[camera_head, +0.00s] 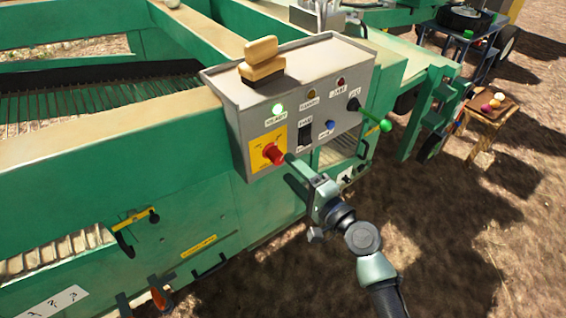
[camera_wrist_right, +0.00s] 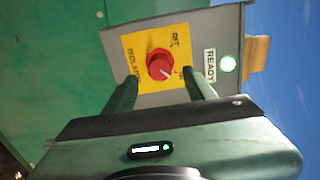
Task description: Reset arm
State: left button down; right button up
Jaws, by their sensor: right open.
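My right gripper (camera_head: 289,164) reaches up from the lower right to the grey control box on the green machine. Its fingertips are just in front of the red rotary knob (camera_head: 273,154) on a yellow plate. In the right wrist view the gripper (camera_wrist_right: 160,88) has its two fingers spread apart, with the red knob (camera_wrist_right: 160,66) beyond and between them. The fingers do not appear to grip the knob. The knob's white mark points toward one end of the printed scale. My left gripper is not in view.
The control box (camera_head: 325,75) carries a lit green READY lamp (camera_head: 278,109), other lamps, a dark switch and a green-tipped lever (camera_head: 385,125). A crate stand (camera_head: 487,120) is at right. Bare ground lies lower right.

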jog(key=shift+s+d, duration=0.4)
jog(key=shift+s, duration=0.15)
